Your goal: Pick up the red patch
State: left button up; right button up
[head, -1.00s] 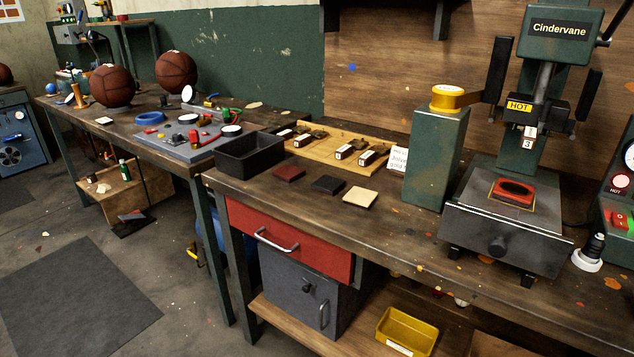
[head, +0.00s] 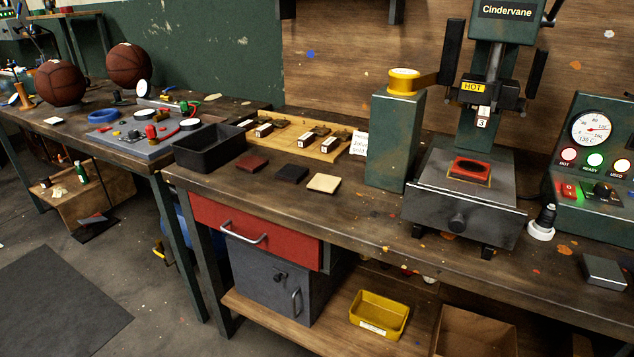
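A dark red, square, flat patch (head: 252,163) lies on the near workbench (head: 345,205), just right of the black bin. A near-black patch (head: 292,173) and a cream patch (head: 323,183) lie in a row to its right, apart from it. Nothing covers the red patch. Neither of my grippers is in view.
A black open bin (head: 209,147) stands left of the patches, and a wooden board (head: 330,147) with stamps lies behind them. A green post (head: 393,140) and a press marked HOT (head: 462,205) stand to the right. A red drawer (head: 265,232) sits below the bench top.

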aim_at(474, 170)
jog(key=z, duration=1.25)
jog(key=i, duration=0.1)
jog(key=u, duration=0.1)
